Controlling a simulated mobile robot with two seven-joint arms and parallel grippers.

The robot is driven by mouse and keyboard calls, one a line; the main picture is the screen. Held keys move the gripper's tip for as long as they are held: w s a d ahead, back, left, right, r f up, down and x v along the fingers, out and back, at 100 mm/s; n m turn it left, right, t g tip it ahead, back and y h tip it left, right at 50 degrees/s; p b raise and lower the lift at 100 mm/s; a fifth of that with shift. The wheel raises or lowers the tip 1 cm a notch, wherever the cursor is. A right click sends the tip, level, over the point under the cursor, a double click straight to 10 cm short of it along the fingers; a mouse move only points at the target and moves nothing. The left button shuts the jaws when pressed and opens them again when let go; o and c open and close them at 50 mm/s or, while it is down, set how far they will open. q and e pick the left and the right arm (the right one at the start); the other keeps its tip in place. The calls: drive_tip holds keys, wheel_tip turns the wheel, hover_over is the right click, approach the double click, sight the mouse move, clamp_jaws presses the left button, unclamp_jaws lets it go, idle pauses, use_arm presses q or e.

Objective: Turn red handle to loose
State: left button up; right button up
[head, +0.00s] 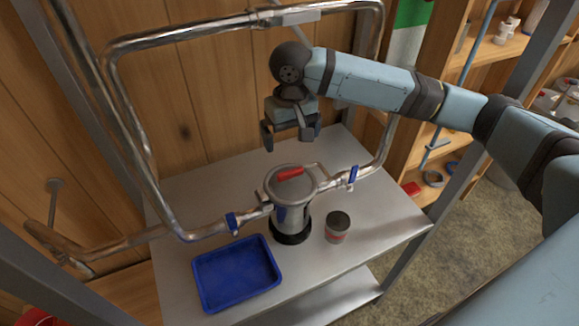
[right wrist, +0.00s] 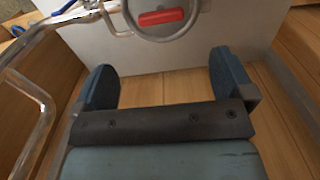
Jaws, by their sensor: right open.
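The red handle (head: 289,174) lies across the round lid of a metal canister (head: 290,212) on the table. It also shows in the right wrist view (right wrist: 161,17) at the top edge, inside a round metal rim. My right gripper (head: 291,136) is open and empty, above and behind the canister, apart from the handle. In the right wrist view its two blue-grey fingers (right wrist: 163,80) are spread wide with nothing between them. Any loose or tight marking is too small to read. My left gripper is not in view.
Metal pipes (head: 180,232) run to both sides of the canister, with blue valve levers (head: 232,221) (head: 353,174). A blue tray (head: 203,296) and a dark-lidded tin (head: 337,228) stand in front on the metal table (head: 385,215). A pipe frame (head: 135,135) rises behind; shelves stand right.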

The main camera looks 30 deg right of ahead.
sight(290, 171)
wheel_tip(290, 171, down, 10)
drive_tip(key=shift+f, duration=0.1)
drive_tip(key=shift+w+f, duration=0.1)
drive_tip(key=shift+f, duration=0.55)
drive_tip(key=c, duration=0.9)
